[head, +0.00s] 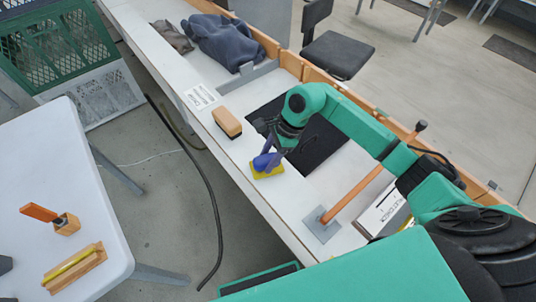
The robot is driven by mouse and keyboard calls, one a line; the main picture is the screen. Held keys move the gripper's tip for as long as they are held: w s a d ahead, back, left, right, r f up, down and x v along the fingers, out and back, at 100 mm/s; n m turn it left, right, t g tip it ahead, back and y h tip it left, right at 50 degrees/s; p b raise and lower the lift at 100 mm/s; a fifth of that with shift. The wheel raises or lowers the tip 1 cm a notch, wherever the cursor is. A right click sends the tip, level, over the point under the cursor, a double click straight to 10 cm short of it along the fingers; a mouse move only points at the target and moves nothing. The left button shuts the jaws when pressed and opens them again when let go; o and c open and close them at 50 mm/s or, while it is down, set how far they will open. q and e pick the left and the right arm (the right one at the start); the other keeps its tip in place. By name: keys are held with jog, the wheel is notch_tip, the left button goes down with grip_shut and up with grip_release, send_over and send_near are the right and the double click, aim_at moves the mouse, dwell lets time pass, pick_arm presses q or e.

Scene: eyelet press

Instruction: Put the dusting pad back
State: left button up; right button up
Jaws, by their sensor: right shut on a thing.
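The dusting pad, a yellow pad (267,171) with a blue-purple grip on top, is at the near edge of the long white bench (201,78). My right gripper (270,147) is above it, shut on its blue grip. The fingertips are partly hidden by the grip and the wrist. I cannot tell whether the yellow underside touches the bench top or hangs just above it. My left gripper is out of view.
A wooden block with a dark underside (227,122) lies left of the pad. A black mat (321,145) is behind my gripper. Grey cloth (222,39) lies far back.

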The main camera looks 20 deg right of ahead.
jog(key=shift+w+f+b, duration=0.15)
jog(key=shift+f+b, duration=0.05)
jog(key=shift+b, duration=0.1)
jog(key=o, duration=1.2)
jog(key=shift+r, duration=0.1)
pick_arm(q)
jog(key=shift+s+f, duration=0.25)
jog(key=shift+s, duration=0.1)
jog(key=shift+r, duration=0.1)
pick_arm(e)
jog(key=shift+r, duration=0.1)
jog(key=shift+d+r, duration=0.15)
jog(key=shift+r, duration=0.1)
pick_arm(q)
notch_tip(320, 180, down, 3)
jog(key=b, duration=0.3)
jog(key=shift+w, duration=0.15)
pick_arm(e)
jog(key=v, duration=1.1)
jog(key=shift+r, duration=0.3)
